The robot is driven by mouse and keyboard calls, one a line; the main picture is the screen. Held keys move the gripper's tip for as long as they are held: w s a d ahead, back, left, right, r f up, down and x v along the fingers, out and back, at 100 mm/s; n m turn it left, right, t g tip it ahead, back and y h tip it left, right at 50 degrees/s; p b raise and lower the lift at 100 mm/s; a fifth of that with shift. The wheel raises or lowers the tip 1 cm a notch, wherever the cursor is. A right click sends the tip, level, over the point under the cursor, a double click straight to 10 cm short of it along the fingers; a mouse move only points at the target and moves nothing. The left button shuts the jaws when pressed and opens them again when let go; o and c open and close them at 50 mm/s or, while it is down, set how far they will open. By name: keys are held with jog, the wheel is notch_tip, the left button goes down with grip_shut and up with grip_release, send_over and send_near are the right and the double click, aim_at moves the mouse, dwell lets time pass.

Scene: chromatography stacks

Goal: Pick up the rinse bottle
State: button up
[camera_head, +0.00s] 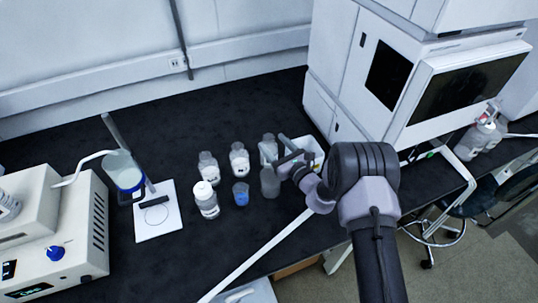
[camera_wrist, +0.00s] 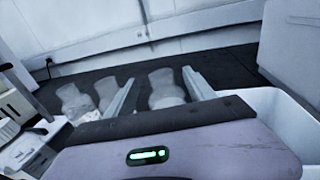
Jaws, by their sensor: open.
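Several small clear bottles stand on the dark bench; no readable label tells me which is the rinse bottle. One bottle (camera_head: 270,183) stands just in front of my gripper (camera_head: 275,150), and another (camera_head: 269,144) shows partly behind it. A white-capped bottle (camera_head: 206,201) stands further left, with two more bottles (camera_head: 208,167) (camera_head: 239,160) behind it. In the wrist view my gripper (camera_wrist: 160,92) is open, and a bottle (camera_wrist: 165,87) appears between its fingers, its lower part hidden by the gripper body. I cannot tell whether the fingers touch it.
A small blue cup (camera_head: 241,194) stands among the bottles. A white bin (camera_wrist: 291,112) is close on the right of my gripper. A large white instrument (camera_head: 420,70) stands right. The bench behind the bottles is clear.

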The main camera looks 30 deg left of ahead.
jog(key=b+x, duration=0.1)
jog(key=x, duration=0.3)
jog(key=shift+d+f, duration=0.1)
jog(key=shift+f, duration=0.05)
grip_shut()
